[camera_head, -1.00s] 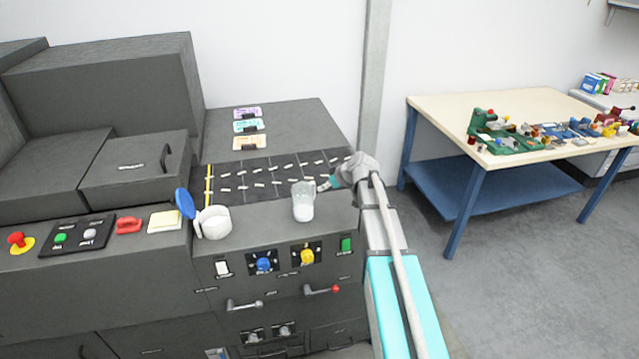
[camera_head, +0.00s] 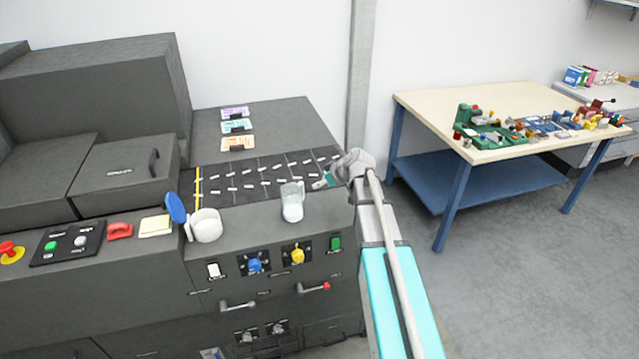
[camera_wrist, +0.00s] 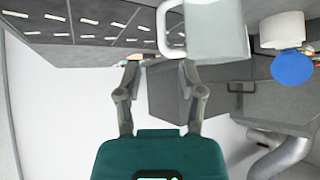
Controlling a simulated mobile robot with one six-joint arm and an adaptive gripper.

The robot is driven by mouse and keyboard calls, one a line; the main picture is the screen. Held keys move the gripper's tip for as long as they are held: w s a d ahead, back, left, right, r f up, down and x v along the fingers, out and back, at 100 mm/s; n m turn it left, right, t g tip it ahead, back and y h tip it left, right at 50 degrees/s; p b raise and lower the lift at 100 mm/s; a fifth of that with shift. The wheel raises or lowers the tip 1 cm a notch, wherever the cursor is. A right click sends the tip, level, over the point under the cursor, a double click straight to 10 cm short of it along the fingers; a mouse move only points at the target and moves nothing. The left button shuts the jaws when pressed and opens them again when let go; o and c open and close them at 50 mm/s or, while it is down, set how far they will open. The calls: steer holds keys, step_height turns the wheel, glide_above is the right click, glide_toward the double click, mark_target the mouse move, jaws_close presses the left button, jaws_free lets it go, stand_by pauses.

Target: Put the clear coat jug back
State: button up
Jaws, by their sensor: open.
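The clear coat jug, a see-through jug (camera_head: 292,203) with whitish contents low inside, stands upright at the front of the dark machine's top. My gripper (camera_head: 322,183) is just to its right, open and empty, with a small gap seen between them. In the wrist view the jug (camera_wrist: 218,32) is at the top, its white handle (camera_wrist: 163,30) facing my side. My open fingers (camera_wrist: 160,76) show below the handle, with nothing between them.
A white pot (camera_head: 206,226) with a raised blue lid (camera_head: 175,208) stands left of the jug. Behind is a dark marked strip (camera_head: 262,175) with small white labels. Coloured cards (camera_head: 238,143) lie further back. A cluttered workbench (camera_head: 425,107) stands at the right.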

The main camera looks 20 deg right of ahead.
steer(key=s+a+f+m+g+h, duration=0.1)
steer(key=s+a+m+g, duration=0.1)
steer(key=s, duration=0.6)
steer(key=s+a+f+m+g+h, duration=0.2)
steer(key=s+a+g, duration=0.1)
steer(key=s, duration=0.6)
steer(key=s+a+f+m+g+h, duration=0.2)
steer(key=s+a, duration=0.1)
steer(key=s, duration=0.6)
steer(key=shift+s+a+f, duration=0.15)
steer(key=shift+a+f, duration=0.1)
steer(key=shift+a, duration=0.15)
steer(key=shift+f, duration=0.1)
steer(key=shift+f+b, duration=0.65)
steer(key=shift+b, duration=0.15)
